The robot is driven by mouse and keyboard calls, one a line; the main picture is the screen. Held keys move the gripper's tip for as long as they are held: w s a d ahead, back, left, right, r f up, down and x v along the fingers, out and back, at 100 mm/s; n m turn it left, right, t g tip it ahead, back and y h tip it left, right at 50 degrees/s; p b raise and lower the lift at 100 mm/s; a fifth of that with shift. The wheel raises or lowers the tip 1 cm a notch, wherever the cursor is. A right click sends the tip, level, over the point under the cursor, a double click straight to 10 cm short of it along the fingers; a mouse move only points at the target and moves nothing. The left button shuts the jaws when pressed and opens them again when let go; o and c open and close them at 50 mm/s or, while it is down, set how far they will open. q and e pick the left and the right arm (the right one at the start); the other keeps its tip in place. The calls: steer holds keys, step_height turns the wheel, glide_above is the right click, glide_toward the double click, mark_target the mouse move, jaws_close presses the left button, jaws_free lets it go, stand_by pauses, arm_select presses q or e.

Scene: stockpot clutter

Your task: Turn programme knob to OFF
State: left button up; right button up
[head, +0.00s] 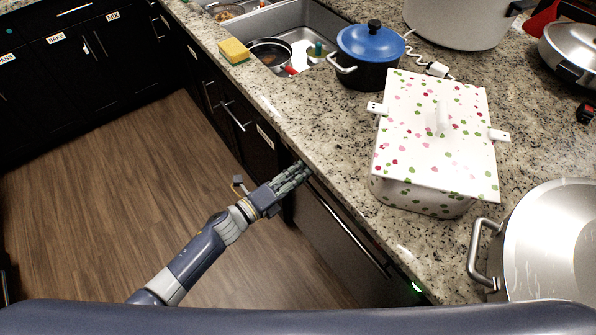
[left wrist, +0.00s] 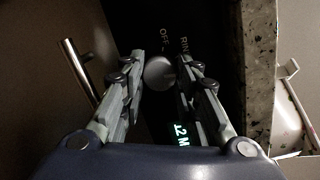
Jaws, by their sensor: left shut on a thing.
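The programme knob (left wrist: 159,73) is a round grey knob on a black panel (left wrist: 150,20) in the left wrist view. The letters "OFF" stand just beyond it, with "RIN" to the right, partly cut off by my finger. My left gripper (head: 305,170) reaches the front of the cabinets just below the counter edge. In the left wrist view its two fingers are shut on the knob, one at each side. In the head view the knob is hidden by the gripper. Any pointer mark on the knob is too small to tell. My right gripper is not in view.
A lit green display (left wrist: 180,133) reads "12 M", partly cut off. The granite counter (head: 345,190) overhangs close to the gripper. A bar handle (left wrist: 80,68) is to the left of it. On the counter stand a spotted white box (head: 435,130) and a blue-lidded pot (head: 370,45).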

arm_select(q)
steer(key=n+p, duration=0.1)
steer(key=n, duration=0.3)
steer(key=shift+w+r+g, duration=0.1)
steer(key=shift+r+g, duration=0.05)
steer(key=shift+g, duration=0.15)
steer(key=n+p, duration=0.1)
steer(key=n, duration=0.2)
steer(key=shift+a+n, duration=0.1)
steer(key=shift+n, duration=0.3)
steer(key=n+p, duration=0.1)
steer(key=n, duration=0.2)
steer(key=shift+g, duration=0.4)
steer(key=shift+n+g+h, duration=0.3)
steer(key=shift+n, duration=1.3)
steer(key=o, duration=1.1)
steer(key=v, duration=1.2)
